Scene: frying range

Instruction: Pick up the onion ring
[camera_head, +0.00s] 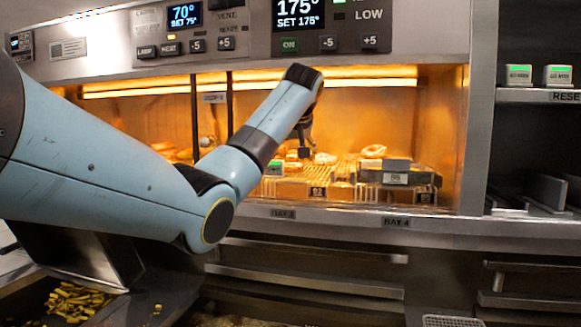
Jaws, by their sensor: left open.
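A golden onion ring (374,151) rests on the right side of the lit warming cabinet, above a dark block with a white label. Paler fried pieces (325,158) lie to its left on the slatted rack; I cannot tell whether they are onion rings too. My left arm reaches in from the left, and its dark gripper (304,150) points down inside the cabinet. The gripper is open, left of the golden ring and apart from it. Its fingertips are small and dark, close to the paler pieces. My right gripper is not in view.
The cabinet's upper panel (235,40) with displays and buttons overhangs the opening. The front ledge (330,218) carries bay labels. More fried food (165,147) sits at the cabinet's left. Fries (75,300) lie in a bin at lower left. A shelf (535,95) stands at the right.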

